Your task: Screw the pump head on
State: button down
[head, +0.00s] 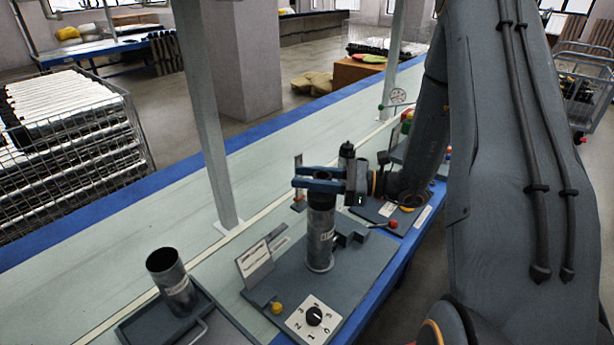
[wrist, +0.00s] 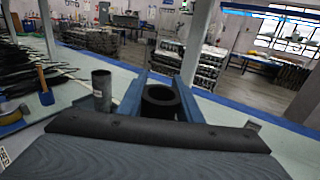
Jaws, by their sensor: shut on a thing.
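A grey metal pump tube (head: 320,243) stands upright on a dark fixture plate (head: 371,273) in the head view. A black pump head (head: 321,201) sits at its top; whether it is fully seated I cannot tell. My gripper (head: 299,177) reaches in from the right with its blue fingers level, shut on the black pump head. In the wrist view the pump head shows as a hollow black ring (wrist: 160,98) between the two blue fingers (wrist: 161,76). The tube below it is hidden there.
A second open metal tube (head: 172,283) leans slightly in a dark tray (head: 133,330) at the lower left. A dial box (head: 314,317), a white label stand (head: 255,264) and a red-knobbed lever (head: 393,224) are close by. A grey post (head: 208,120) rises behind.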

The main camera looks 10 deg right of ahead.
jog(key=shift+f, duration=0.1)
jog(key=c, duration=1.2)
grip_release()
jog(key=shift+d, duration=0.1)
jog(key=b+v, duration=0.2)
jog(key=v, duration=0.4)
jog(key=shift+s+d+f, duration=0.1)
jog(key=shift+d, duration=0.25)
jog(key=shift+s+d, duration=0.25)
jog(key=shift+d, duration=0.15)
